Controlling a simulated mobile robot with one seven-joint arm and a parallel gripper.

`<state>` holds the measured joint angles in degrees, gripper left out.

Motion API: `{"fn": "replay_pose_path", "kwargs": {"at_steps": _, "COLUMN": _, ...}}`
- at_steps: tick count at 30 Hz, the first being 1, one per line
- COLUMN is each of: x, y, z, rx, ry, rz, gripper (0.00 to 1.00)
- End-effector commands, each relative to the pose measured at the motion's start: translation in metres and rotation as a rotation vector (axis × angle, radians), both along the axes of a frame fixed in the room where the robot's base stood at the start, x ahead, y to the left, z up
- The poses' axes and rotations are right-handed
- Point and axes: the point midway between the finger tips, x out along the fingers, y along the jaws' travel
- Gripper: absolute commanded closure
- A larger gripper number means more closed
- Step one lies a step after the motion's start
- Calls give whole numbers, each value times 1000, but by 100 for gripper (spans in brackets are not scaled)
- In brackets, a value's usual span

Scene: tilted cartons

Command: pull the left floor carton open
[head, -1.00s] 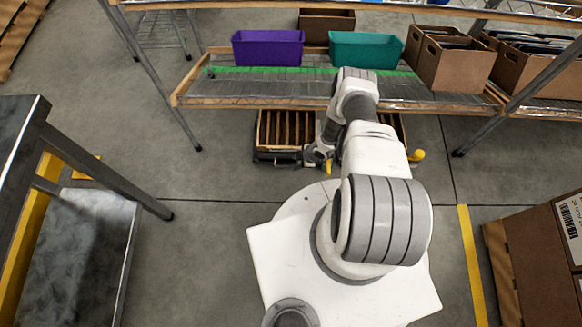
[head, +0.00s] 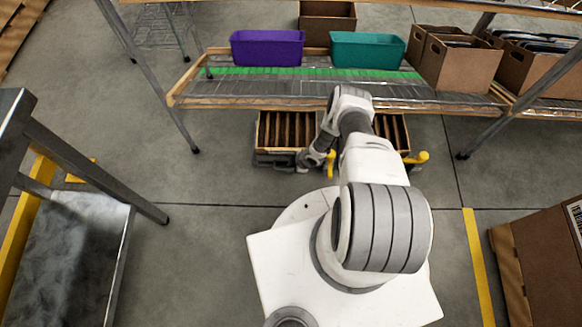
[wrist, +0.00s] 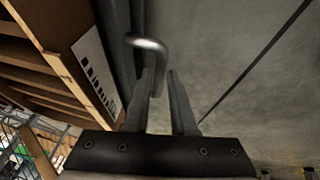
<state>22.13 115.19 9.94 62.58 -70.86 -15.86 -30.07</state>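The left floor carton (head: 286,131) is brown with dark slots across its top and a dark front edge. It sits on the floor under the wire shelf. My gripper (head: 312,164) is low at its front right corner, partly hidden by my wrist. In the wrist view the carton's brown side with a white label (wrist: 93,68) fills the left. A bent metal handle (wrist: 148,43) stands out from its dark front. My gripper (wrist: 164,82) has its two fingers apart there, with the handle's end at the left finger; contact is unclear.
Purple (head: 267,49) and teal (head: 367,51) bins stand on the shelf (head: 230,100) above. A metal table (head: 75,235) is at left, a brown box (head: 545,265) at right. Floor in front is open.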

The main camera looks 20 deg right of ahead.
Motion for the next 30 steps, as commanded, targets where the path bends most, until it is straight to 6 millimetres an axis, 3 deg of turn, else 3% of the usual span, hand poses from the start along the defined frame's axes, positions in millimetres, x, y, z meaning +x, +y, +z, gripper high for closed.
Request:
{"fn": "replay_pose_path", "kwargs": {"at_steps": 1, "x": 0, "y": 0, "z": 0, "rx": 0, "ry": 0, "rz": 0, "gripper": 87}}
{"fn": "replay_pose_path", "kwargs": {"at_steps": 3, "x": 0, "y": 0, "z": 0, "rx": 0, "ry": 0, "rz": 0, "gripper": 100}}
{"fn": "replay_pose_path", "kwargs": {"at_steps": 4, "x": 0, "y": 0, "z": 0, "rx": 0, "ry": 0, "rz": 0, "gripper": 100}}
{"fn": "replay_pose_path", "kwargs": {"at_steps": 30, "x": 0, "y": 0, "z": 0, "rx": 0, "ry": 0, "rz": 0, "gripper": 100}}
